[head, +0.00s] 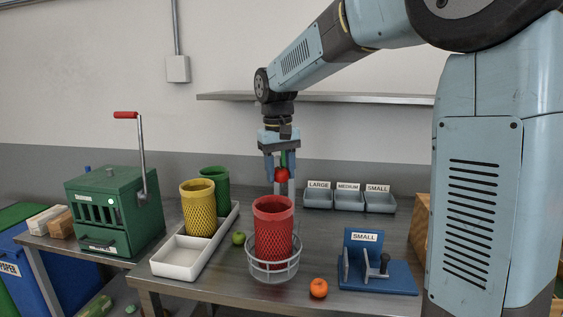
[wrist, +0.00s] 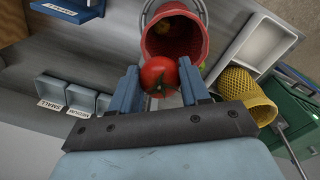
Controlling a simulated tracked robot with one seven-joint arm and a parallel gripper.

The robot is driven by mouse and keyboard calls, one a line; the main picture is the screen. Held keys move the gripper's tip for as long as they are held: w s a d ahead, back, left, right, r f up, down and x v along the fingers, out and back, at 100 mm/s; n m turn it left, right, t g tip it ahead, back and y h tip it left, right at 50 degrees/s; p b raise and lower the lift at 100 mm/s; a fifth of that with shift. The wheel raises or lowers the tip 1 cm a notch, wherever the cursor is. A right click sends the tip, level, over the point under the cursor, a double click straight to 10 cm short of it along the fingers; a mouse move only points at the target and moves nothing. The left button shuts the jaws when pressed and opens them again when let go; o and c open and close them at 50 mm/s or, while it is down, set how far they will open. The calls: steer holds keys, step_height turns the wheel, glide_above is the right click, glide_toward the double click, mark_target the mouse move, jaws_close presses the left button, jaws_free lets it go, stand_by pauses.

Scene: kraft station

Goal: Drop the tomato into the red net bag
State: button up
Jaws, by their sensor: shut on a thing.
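The red tomato (head: 282,174) is held between the fingertips of my gripper (head: 281,172), which is shut on it. The tomato (wrist: 159,76) also shows in the wrist view between the blue fingers. The red net bag (head: 272,228) stands upright and open-topped in a wire ring holder (head: 273,270). In the head view the tomato is above and slightly behind the bag's rim, apart from it. In the wrist view the red net bag (wrist: 190,50) opens beyond the tomato, with something yellowish inside that I cannot identify.
A yellow net (head: 199,208) and a green net (head: 215,186) stand in a white tray (head: 176,258) to the left. A green fruit (head: 239,239) and an orange fruit (head: 318,288) lie near the holder. A blue "SMALL" fixture (head: 375,270) is at right; labelled grey bins (head: 348,201) are behind.

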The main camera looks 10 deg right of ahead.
mark_target(277, 170)
steer(key=shift+f, duration=1.4)
steer(key=o, duration=1.1)
steer(key=shift+s, duration=0.1)
steer(key=shift+a, duration=0.1)
step_height(277, 170, up, 14)
steer(key=shift+a+f, duration=0.15)
steer(key=shift+a, duration=0.15)
steer(key=s+d+f+m+t, duration=0.1)
steer(key=s+d+f, duration=0.3)
steer(key=s, duration=0.4)
steer(key=s+d+f+m+t, duration=0.1)
steer(key=s+d+f, duration=0.3)
steer(key=s, duration=0.4)
steer(key=s+d+f+t, duration=0.3)
steer(key=s+d+f, duration=0.2)
steer(key=s, duration=0.3)
steer(key=shift+s+d+m+y, duration=0.3)
steer(key=shift+d+m, duration=0.1)
steer(key=shift+d, duration=0.45)
